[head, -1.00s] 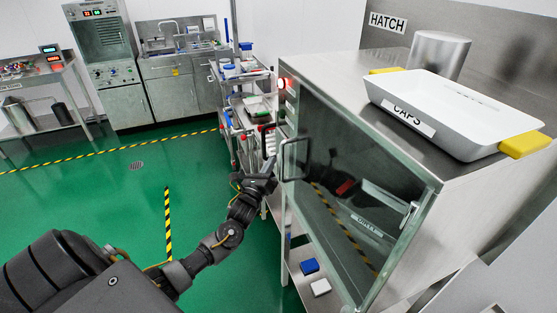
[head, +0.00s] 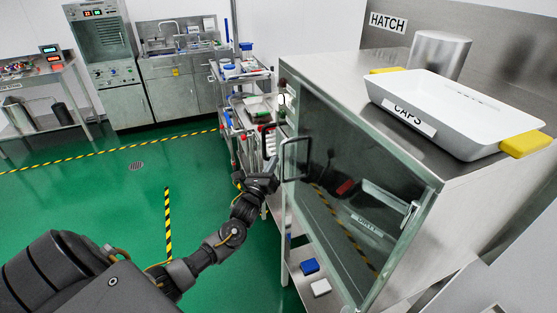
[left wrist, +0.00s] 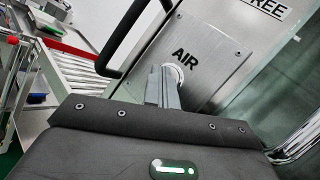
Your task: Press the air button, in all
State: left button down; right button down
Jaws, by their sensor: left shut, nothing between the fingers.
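The AIR plate (left wrist: 190,60) is a grey metal panel with black lettering in the left wrist view. A round pale button (left wrist: 174,74) sits on it below the lettering, partly hidden behind the fingers. My left gripper (left wrist: 163,84) is shut and empty, its fingertips right at the button; I cannot tell whether they touch it. In the head view my left gripper (head: 270,168) is beside the front left edge of the steel washer cabinet (head: 345,85), by its door handle. The button is not discernible in the head view. My right gripper is not in view.
The cabinet's glass door (head: 350,200) has a dark bar handle (head: 288,158) close to my left gripper. A white CAPS tray (head: 450,110) with yellow grips stands on top. A loaded shelf cart (head: 240,110) is behind. Green floor to the left is clear.

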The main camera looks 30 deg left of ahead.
pick_arm(q)
jog(key=shift+s+a, duration=0.1)
jog(key=shift+s, duration=0.05)
jog(key=shift+s+a+p, duration=0.35)
jog(key=shift+s, duration=0.2)
jog(key=shift+s+a+p, duration=0.45)
jog(key=shift+s+a, duration=0.3)
jog(key=shift+s, duration=0.3)
jog(key=shift+s+a+p, duration=0.45)
jog(key=shift+s+a, duration=0.25)
jog(key=shift+s, duration=0.3)
